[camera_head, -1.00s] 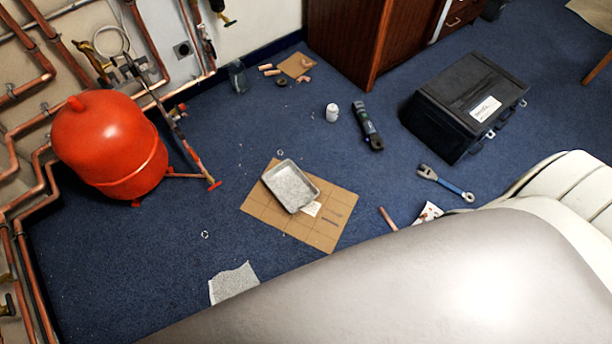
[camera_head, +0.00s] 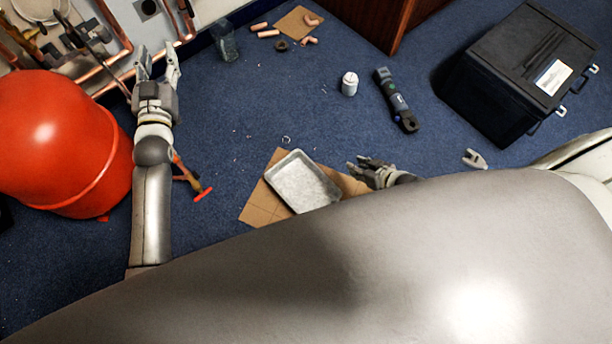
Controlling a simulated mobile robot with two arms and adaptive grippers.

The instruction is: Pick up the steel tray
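The steel tray (camera_head: 302,183) is a shallow, rectangular, empty-looking grey pan. It lies tilted in the picture on a brown cardboard sheet (camera_head: 258,207) on the blue carpet. My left gripper (camera_head: 156,62) is at the upper left, beside the red tank and well away from the tray, with its two fingers spread apart and nothing between them. My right gripper (camera_head: 358,164) is just right of the tray, over the cardboard, apart from the tray in the picture. Its fingers look spread and empty. My own body hides the cardboard's lower part.
A red tank (camera_head: 60,140) stands at the left by copper pipes. A white bottle (camera_head: 349,84) and a black tool (camera_head: 396,100) lie behind the tray. A black toolbox (camera_head: 520,75) is at the upper right. Copper fittings (camera_head: 265,31) lie near the wall. Carpet between is mostly clear.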

